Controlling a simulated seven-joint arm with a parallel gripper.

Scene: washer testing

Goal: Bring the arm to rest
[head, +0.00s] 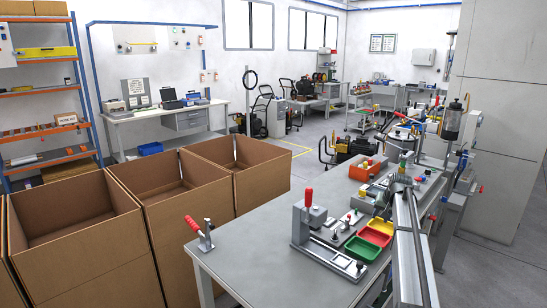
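I cannot make out my gripper or any part of my arm for sure in the head view. The grey workbench (250,262) stands in front, at the lower middle and right. On it are a test fixture (309,222) with a red-handled clamp, and green (362,249), red (375,237) and yellow (381,226) trays. Small parts lie in or near the trays. A long grey metal rail (415,258) runs along the bench's right side toward me.
Open, empty-looking cardboard boxes (85,255) stand left of the bench. A red-handled toggle clamp (203,236) rises at the bench's left edge. An orange box (367,170) sits at the bench's far end. A grey cabinet (503,110) stands at right. Floor shows beyond the boxes.

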